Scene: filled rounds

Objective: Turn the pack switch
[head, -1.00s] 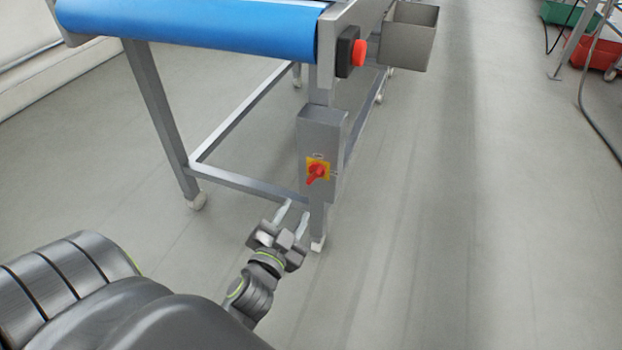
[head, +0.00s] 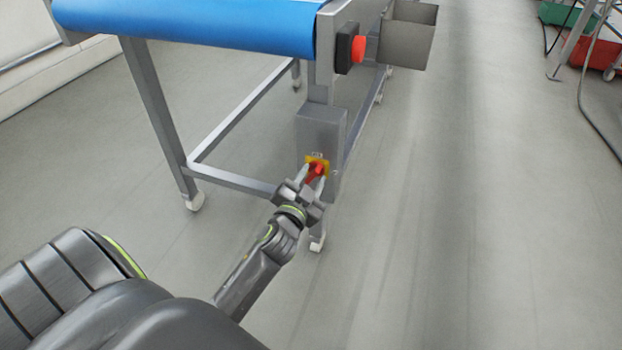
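The pack switch (head: 318,168) is a red rotary knob on a yellow plate. It sits low on the front of a grey metal box (head: 319,128) on the conveyor's near leg. My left gripper (head: 312,176) is at the switch, its two fingers apart, one on each side of the red knob. I cannot tell whether the fingers touch the knob. The gripper hides the lower part of the switch. My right gripper is not in view.
The conveyor with its blue belt (head: 190,24) stands above the box. A red push button (head: 358,49) on a black housing and a grey metal bin (head: 408,36) are at its right end. Green and red crates (head: 592,52) are at the far right.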

